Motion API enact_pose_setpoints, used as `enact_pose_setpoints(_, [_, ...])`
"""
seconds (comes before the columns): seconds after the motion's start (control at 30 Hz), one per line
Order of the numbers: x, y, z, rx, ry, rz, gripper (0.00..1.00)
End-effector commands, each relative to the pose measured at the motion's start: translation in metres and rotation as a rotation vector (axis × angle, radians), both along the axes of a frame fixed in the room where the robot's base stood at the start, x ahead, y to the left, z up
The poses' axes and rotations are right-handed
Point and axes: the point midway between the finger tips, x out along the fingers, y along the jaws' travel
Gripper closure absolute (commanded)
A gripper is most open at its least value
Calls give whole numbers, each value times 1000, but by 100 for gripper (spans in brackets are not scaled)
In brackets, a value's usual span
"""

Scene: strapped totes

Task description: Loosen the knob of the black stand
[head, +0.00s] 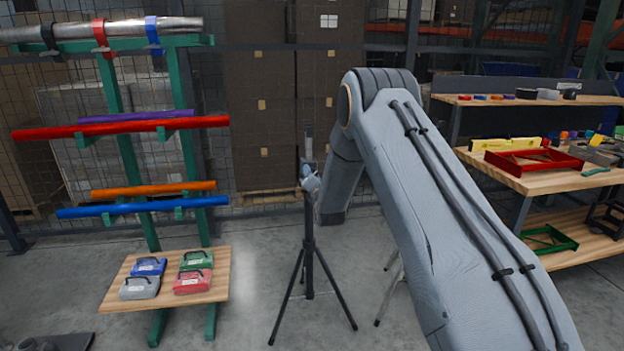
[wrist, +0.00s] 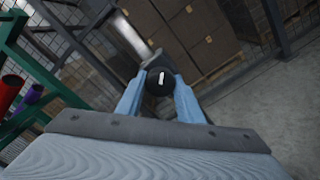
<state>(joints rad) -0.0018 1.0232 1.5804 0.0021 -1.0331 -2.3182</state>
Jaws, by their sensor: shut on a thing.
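The black stand (head: 309,255) is a tripod standing upright on the floor in the middle of the head view, with its legs spread. Its knob (wrist: 160,82) is a round black disc with a white mark, seen face-on in the wrist view. My gripper (wrist: 160,90) has its two light blue fingers on either side of the knob and is shut on it. In the head view my gripper (head: 311,180) shows small and bluish at the upper part of the stand. The knob itself is hard to make out there.
A second stand (head: 388,292) is partly hidden behind my arm. A green rack (head: 120,100) with coloured tubes is on the left, above a low wooden platform (head: 215,285) with several small cases. Wooden shelves (head: 530,180) stand on the right. Brown boxes (head: 262,120) are stacked behind.

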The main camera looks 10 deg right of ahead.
Motion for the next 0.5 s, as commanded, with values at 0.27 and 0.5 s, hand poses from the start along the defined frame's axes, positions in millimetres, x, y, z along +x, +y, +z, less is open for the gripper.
enact_pose_setpoints(0.27, [0,0,-3,-241,2,1,89])
enact_pose_setpoints(0.5, [0,0,-2,-396,2,1,89])
